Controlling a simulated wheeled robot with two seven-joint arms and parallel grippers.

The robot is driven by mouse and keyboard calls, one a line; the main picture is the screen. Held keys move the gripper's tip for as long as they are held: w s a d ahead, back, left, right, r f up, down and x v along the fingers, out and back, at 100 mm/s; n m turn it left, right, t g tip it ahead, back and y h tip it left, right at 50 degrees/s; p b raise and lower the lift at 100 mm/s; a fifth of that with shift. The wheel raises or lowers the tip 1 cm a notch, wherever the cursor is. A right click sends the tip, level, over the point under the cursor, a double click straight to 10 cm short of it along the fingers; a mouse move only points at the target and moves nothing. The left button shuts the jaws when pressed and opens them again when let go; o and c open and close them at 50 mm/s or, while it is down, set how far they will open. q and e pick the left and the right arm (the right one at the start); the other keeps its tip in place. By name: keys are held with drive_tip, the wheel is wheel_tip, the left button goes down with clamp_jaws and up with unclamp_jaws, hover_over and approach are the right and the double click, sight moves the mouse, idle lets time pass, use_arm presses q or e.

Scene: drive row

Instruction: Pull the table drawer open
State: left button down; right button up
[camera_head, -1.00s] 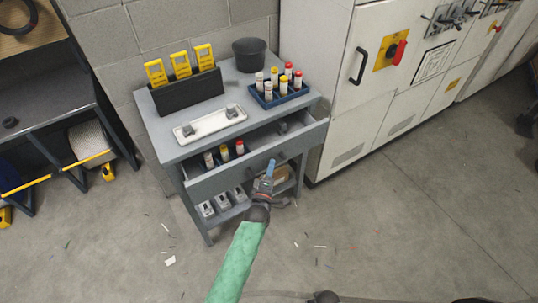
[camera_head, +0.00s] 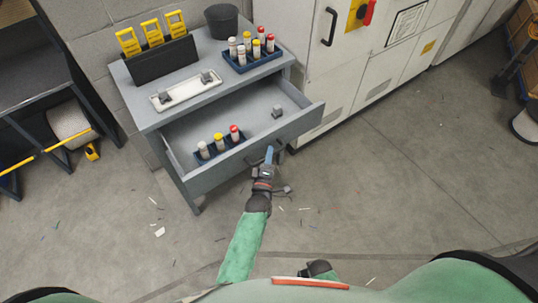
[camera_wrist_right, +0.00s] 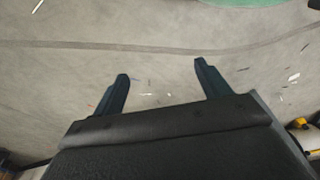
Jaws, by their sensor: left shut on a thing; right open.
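The grey table (camera_head: 150,115) stands against the block wall, and its drawer (camera_head: 225,172) is pulled well out. Inside the drawer are a blue rack (camera_head: 207,156) with red-, yellow- and white-topped tubes and a small grey object (camera_head: 277,112). My left gripper (camera_head: 268,158) is at the middle of the drawer front and shut there on the drawer handle, which the fingers mostly hide. My right gripper (camera_wrist_right: 162,85) shows in the right wrist view, its two fingers apart with only floor between them.
On the table top are a white tray (camera_head: 187,93), a black holder with yellow tools (camera_head: 162,62), a dark pot (camera_head: 222,20) and a tube rack (camera_head: 253,62). A white cabinet (camera_head: 330,80) stands right of the table. The floor ahead is clear apart from small scraps.

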use_arm(q)
drive_tip(key=c, duration=1.4)
unclamp_jaws()
drive_tip(key=shift+o, duration=0.2)
drive_tip(key=shift+s+f, duration=0.1)
drive_tip(key=shift+s, duration=0.05)
drive_tip(key=shift+s+a+f+b, duration=0.15)
drive_tip(key=shift+s+b, duration=0.15)
drive_tip(key=shift+s, duration=0.05)
drive_tip(key=b+v, duration=0.2)
drive_tip(key=v, duration=0.4)
drive_tip(key=shift+s, duration=0.4)
use_arm(e)
wheel_tip(320, 180, up, 7)
drive_tip(key=w+a, duration=0.1)
drive_tip(key=a, duration=0.1)
drive_tip(key=shift+w+r+g, duration=0.15)
drive_tip(key=shift+r+g, duration=0.05)
drive_tip(key=shift+g, duration=0.1)
